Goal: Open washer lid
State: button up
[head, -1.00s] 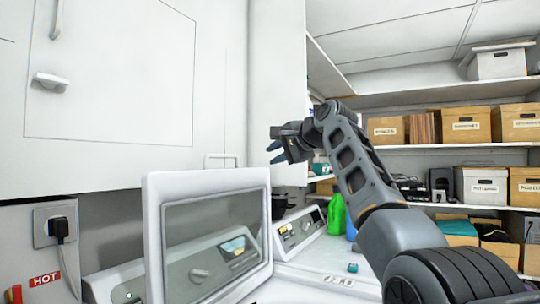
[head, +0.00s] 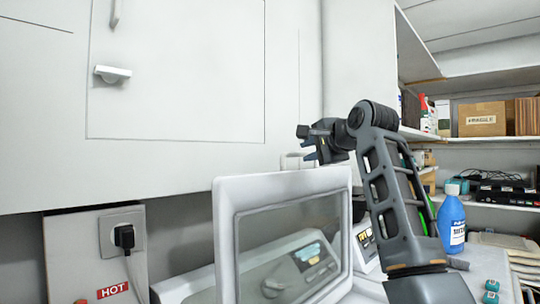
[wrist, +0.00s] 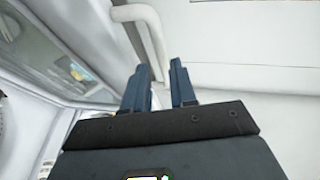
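The washer lid (head: 228,238) stands raised, close to upright, with a white frame around a glass pane. My gripper (head: 305,143) is in the air just above and behind the lid's upper right corner, in front of the white cabinet.
White wall cabinets (head: 180,80) hang above the lid. A blue bottle (head: 451,217) and small teal-capped items (head: 490,297) stand on the white top at right. Shelves with a cardboard box (head: 484,119) are behind. A plug (head: 124,236) sits in the wall at left.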

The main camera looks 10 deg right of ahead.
aim_at(299, 154)
jog(key=shift+w+a, duration=0.3)
jog(key=shift+w, duration=0.15)
jog(key=shift+p+x, duration=1.2)
jog(key=shift+x, duration=2.3)
grip_shut()
